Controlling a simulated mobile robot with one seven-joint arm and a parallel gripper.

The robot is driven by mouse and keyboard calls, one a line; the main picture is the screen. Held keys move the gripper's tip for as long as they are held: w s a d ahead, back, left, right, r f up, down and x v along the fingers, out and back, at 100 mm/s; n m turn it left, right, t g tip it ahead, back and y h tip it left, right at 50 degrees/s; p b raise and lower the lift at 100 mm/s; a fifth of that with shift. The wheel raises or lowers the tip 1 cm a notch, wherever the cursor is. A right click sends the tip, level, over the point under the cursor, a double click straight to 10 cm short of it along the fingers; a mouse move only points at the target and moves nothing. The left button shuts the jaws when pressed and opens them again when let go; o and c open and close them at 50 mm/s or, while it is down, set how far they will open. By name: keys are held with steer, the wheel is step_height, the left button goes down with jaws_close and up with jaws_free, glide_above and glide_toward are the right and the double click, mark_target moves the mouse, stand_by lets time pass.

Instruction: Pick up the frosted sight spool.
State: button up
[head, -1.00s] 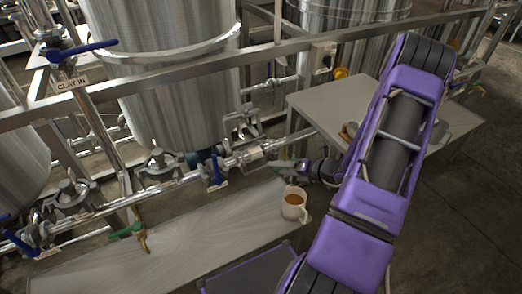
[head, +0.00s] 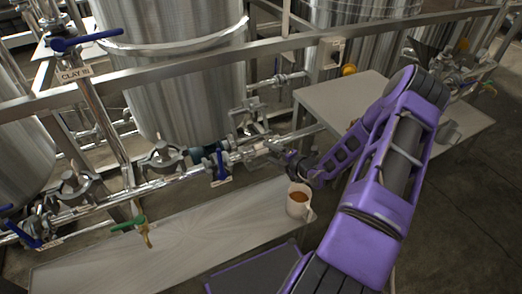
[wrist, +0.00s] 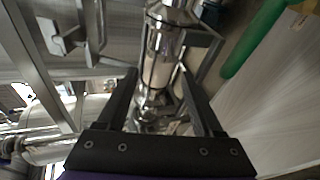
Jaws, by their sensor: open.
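My gripper (head: 281,154) is in front of the horizontal pipe run under the middle tank in the head view. In the wrist view my gripper (wrist: 159,76) is open, with one black finger on each side of a shiny pipe section. A pale, cloudy length there (wrist: 158,68), which looks like the frosted sight spool, lies between the fingers with no clear contact. In the head view my gripper and wrist cover most of that spot.
A mug of brown liquid (head: 299,202) stands on the low metal bench (head: 190,232), close below my gripper. A green-handled tap (head: 140,226) and blue-handled valves (head: 220,168) are to the left. A grey table (head: 340,100) stands behind my arm.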

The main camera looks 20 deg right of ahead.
mark_target(265, 150)
steer(key=b+x, duration=0.1)
steer(key=x, duration=0.4)
steer(key=shift+w+a, duration=0.15)
steer(key=shift+w, duration=0.1)
jaws_close()
